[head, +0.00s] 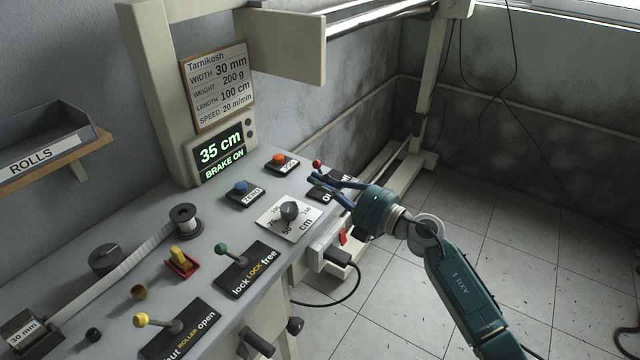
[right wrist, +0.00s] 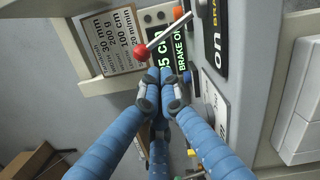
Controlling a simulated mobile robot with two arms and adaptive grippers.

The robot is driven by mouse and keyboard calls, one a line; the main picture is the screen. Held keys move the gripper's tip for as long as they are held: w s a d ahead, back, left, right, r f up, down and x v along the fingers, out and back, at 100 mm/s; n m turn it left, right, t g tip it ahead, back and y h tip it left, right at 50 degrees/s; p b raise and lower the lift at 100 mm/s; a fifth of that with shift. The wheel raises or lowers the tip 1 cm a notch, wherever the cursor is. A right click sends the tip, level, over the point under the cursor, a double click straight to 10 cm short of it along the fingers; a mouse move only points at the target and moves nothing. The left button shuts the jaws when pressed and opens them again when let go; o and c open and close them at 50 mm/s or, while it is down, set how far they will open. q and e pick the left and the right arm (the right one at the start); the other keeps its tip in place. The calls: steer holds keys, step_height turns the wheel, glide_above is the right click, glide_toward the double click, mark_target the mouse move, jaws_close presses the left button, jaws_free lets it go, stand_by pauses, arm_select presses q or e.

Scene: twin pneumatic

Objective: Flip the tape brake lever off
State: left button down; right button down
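The tape brake lever has a red ball knob (head: 317,163) on a thin metal rod. It stands on a black plate (head: 340,180) at the far right end of the panel. In the right wrist view the knob (right wrist: 141,52) and rod are close above my fingertips, and "on" reads on the plate. My right gripper (head: 314,181) has its blue fingers just beside the lever, partly covering the plate. In the right wrist view its fingertips (right wrist: 168,76) are together with nothing between them; contact with the lever cannot be told. My left gripper is out of view.
The display (head: 221,152) reads 35 cm, BRAKE ON. An orange button (head: 279,159), a blue button (head: 241,187) and a black dial (head: 290,210) lie nearby. A green-knobbed lock lever (head: 221,249) and a yellow-knobbed roller lever (head: 141,320) stand nearer. Floor to the right is open.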

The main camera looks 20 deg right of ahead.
steer(key=shift+r, duration=0.1)
stand_by(0.3)
steer(key=shift+w+d+r+p, duration=0.1)
steer(key=shift+r+p, duration=0.1)
steer(key=shift+p, duration=0.25)
steer(key=shift+d+r+m+p, duration=0.1)
steer(key=shift+m+p, duration=0.2)
steer(key=shift+w, duration=0.1)
